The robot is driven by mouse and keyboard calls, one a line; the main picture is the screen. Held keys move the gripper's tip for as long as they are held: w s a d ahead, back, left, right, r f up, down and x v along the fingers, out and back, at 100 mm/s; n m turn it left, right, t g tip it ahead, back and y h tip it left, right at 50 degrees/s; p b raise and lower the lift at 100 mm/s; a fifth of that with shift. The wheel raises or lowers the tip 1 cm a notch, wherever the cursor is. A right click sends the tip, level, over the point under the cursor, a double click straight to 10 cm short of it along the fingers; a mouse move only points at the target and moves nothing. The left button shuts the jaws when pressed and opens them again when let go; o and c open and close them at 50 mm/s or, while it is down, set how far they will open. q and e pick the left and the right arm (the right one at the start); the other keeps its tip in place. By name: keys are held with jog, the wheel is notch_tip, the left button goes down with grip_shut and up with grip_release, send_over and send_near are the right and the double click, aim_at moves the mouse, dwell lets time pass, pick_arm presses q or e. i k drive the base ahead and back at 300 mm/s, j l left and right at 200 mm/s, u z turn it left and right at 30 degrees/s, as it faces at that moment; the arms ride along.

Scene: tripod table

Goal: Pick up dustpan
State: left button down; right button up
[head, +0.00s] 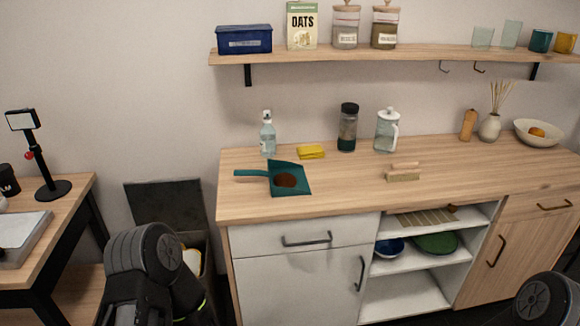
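A teal dustpan (284,167) lies on the wooden countertop (345,203), near its left end. Its handle points left, and a small brown heap (286,181) lies in its pan. My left arm shows at the lower left and my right arm at the lower right corner. Neither gripper's fingers can be seen. No part of either arm touches the dustpan.
An open bin (191,232) stands left of the cabinet. The counter's front middle is clear.

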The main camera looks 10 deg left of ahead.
aim_at(286, 179)
jog(key=i+j+u, duration=0.95)
jog(key=i+u, duration=0.2)
jog(key=k, duration=0.05)
